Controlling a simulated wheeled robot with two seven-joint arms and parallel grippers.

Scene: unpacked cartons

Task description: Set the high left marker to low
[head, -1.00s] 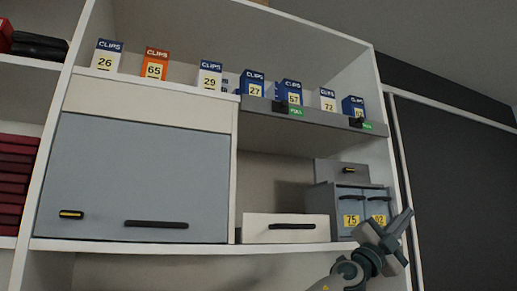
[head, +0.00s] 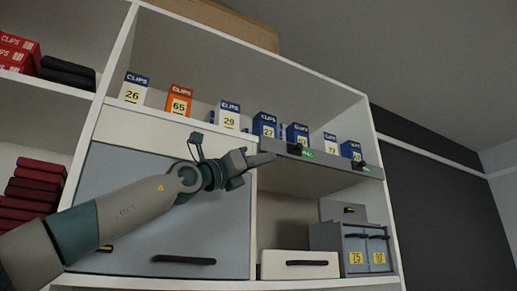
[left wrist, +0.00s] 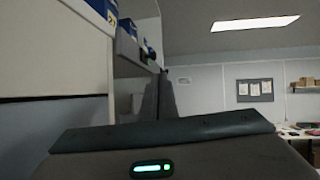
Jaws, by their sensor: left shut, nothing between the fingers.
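The high left marker (head: 294,149) is a small black slider with a green label on the front of the grey shelf rail (head: 330,169); the label is too small to read surely. A similar right marker (head: 357,164) with a green label sits further along the rail. My left gripper (head: 273,158) is shut and empty, its tips just left of and slightly below the left marker, near the rail's left end. Whether they touch the rail I cannot tell. The left wrist view shows the grey rail (left wrist: 128,45) edge-on with dark bits on its front. My right gripper is not in view.
Several numbered clip boxes (head: 230,115) stand along the shelf above the rail. A large grey-blue flap door (head: 130,190) is behind my left arm. Below the rail are a white drawer (head: 300,270) and a grey drawer unit (head: 352,238). Open room lies right of the cabinet.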

